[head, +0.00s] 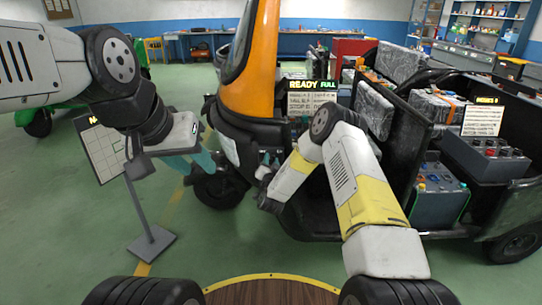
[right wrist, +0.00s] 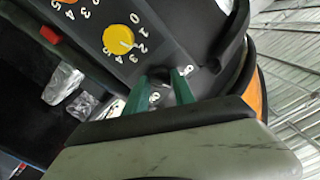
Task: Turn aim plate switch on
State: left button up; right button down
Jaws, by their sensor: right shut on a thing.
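My right gripper (head: 268,162) reaches into the front of the orange and black rickshaw (head: 252,85). In the right wrist view its green fingers (right wrist: 160,90) stand at a dark panel (right wrist: 165,25) and are shut on a small metallic part, seemingly the switch; the fingers hide most of it, and its on or off position cannot be told. A yellow knob (right wrist: 118,40) with printed numbers is beside the fingers. My left gripper (head: 203,162), with teal fingers, is left of the rickshaw front; its opening is unclear.
A white gridded board (head: 103,150) on a stand (head: 152,245) is at the left, partly behind my left arm. A sign (head: 309,84) reads READY FULL. Boxes of gear (head: 437,192) fill the rickshaw's right side.

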jog(key=m, duration=0.7)
jog(key=shift+f, duration=0.1)
jog(key=m, duration=0.7)
dwell(0.3)
jog(key=c, duration=1.1)
grip_release()
jog(key=shift+o, duration=0.2)
jog(key=s, duration=0.8)
jog(key=shift+w, duration=0.1)
